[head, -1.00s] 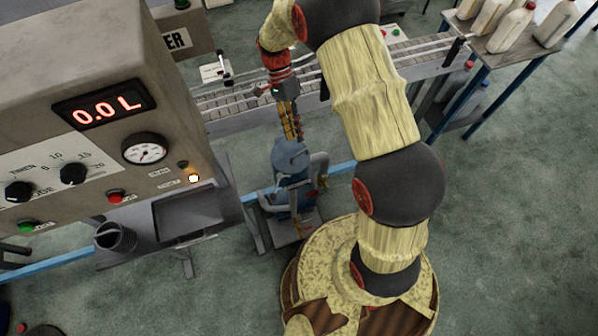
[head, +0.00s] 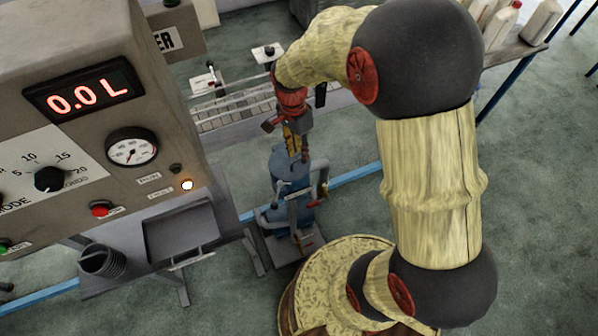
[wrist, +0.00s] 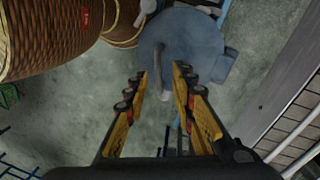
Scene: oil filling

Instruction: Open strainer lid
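The blue-grey strainer (head: 290,218) stands upright on a small stand near the middle of the head view. Its rounded lid (head: 286,165) is on top, and the lid also shows in the wrist view (wrist: 190,48). A grey bar-like handle (wrist: 164,82) rises from the lid towards my gripper. My gripper (head: 299,150) points down just above the lid. In the wrist view my gripper (wrist: 158,82) is open, with its yellow and black fingers on either side of the handle. A gap shows between each finger and the handle. Contact with the lid cannot be told.
The filling machine (head: 75,55) with its 0.0 L display is at the left, with a grey tray (head: 182,228) below. A conveyor (head: 235,108) runs behind the strainer. A table with white jugs (head: 535,22) is at the far right. Floor is clear on the right.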

